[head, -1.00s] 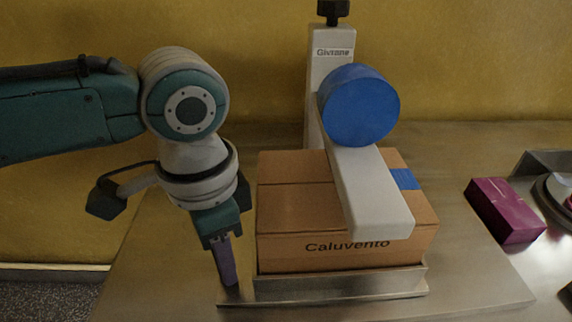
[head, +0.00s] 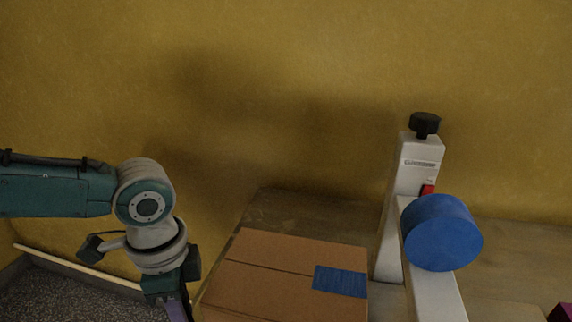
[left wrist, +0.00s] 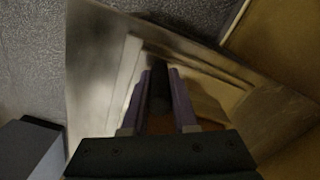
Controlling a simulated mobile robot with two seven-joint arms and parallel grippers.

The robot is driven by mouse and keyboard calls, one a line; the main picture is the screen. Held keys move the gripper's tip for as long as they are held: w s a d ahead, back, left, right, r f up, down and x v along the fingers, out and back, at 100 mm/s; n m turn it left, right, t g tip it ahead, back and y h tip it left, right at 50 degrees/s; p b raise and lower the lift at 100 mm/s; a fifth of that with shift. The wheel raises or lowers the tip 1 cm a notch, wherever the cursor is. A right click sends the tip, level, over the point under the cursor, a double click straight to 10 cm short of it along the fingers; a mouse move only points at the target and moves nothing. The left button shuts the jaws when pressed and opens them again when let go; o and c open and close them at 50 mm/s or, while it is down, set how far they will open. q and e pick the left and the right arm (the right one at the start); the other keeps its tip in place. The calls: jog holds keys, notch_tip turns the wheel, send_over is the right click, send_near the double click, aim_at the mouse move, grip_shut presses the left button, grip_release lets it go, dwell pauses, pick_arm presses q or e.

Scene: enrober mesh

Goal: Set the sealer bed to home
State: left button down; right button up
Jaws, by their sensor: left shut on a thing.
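The sealer stands at the right in the head view, with a pale column (head: 393,235), a blue tape roll (head: 442,233) and a pale arm (head: 435,297). A brown carton (head: 283,265) with a blue tape strip (head: 340,282) lies to the left of that arm. The bed under the carton is below the head picture. My left gripper (head: 178,312) is at the carton's left, its tips cut off by the frame. In the left wrist view, its purple fingers (left wrist: 164,88) are shut on a dark handle (left wrist: 158,92). My right gripper is not in view.
A black knob (head: 425,124) tops the column, and a red switch (head: 427,189) is on it. A magenta box (head: 561,312) shows at the right edge. The yellow wall (head: 300,90) is behind. Grey floor (head: 75,295) lies left of the table.

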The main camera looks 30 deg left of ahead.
pick_arm(q)
jog(key=shift+a, duration=0.2)
jog(key=c, duration=0.9)
grip_release()
jog(key=shift+s+a, duration=0.1)
jog(key=shift+o, duration=1.1)
notch_tip(320, 180, up, 10)
jog(key=shift+f+p, duration=0.1)
jog(key=shift+p, duration=0.55)
